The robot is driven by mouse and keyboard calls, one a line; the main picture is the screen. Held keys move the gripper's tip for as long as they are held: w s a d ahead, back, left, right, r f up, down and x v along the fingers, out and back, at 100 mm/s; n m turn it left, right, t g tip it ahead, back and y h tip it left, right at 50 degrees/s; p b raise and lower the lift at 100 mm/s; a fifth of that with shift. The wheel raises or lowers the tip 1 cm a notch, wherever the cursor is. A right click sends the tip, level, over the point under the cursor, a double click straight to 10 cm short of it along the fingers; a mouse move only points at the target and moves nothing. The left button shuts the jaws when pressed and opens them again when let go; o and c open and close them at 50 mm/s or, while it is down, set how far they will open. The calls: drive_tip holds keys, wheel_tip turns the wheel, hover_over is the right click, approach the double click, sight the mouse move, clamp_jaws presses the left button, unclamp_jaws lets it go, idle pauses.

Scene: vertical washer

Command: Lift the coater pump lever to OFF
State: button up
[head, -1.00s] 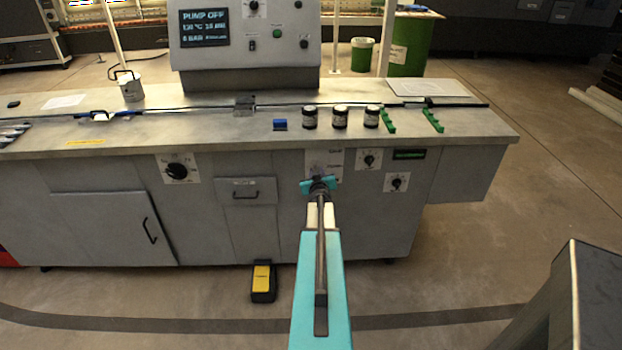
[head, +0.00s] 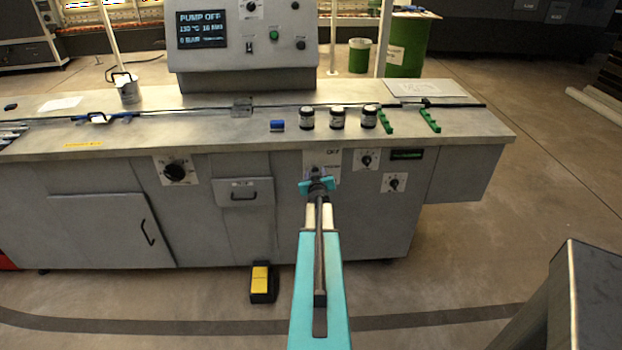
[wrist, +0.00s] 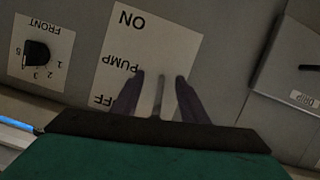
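The pump lever (wrist: 160,84) is a thin grey stem in the wrist view, in front of a white label plate (wrist: 184,40) printed ON, PUMP and OFF. That view is upside down, so OFF is at its lower edge, partly hidden by my gripper. My gripper (wrist: 159,78) has its two dark fingers on either side of the lever, with a gap visible on each side. In the head view my gripper (head: 317,186) is in front of the plate (head: 331,155) and hides most of the lever. The display (head: 203,29) reads PUMP OFF.
A FRONT dial (wrist: 36,53) is beside the plate in the wrist view. A drip drawer (head: 245,192) and a large dial (head: 175,170) are left of my gripper in the head view. A yellow-topped pedal (head: 262,283) stands on the floor below.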

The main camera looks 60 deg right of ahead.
drive_tip(key=shift+a, duration=0.2)
drive_tip(key=v, duration=1.3)
drive_tip(key=shift+s, duration=0.25)
drive_tip(key=shift+a, duration=0.15)
idle(0.6)
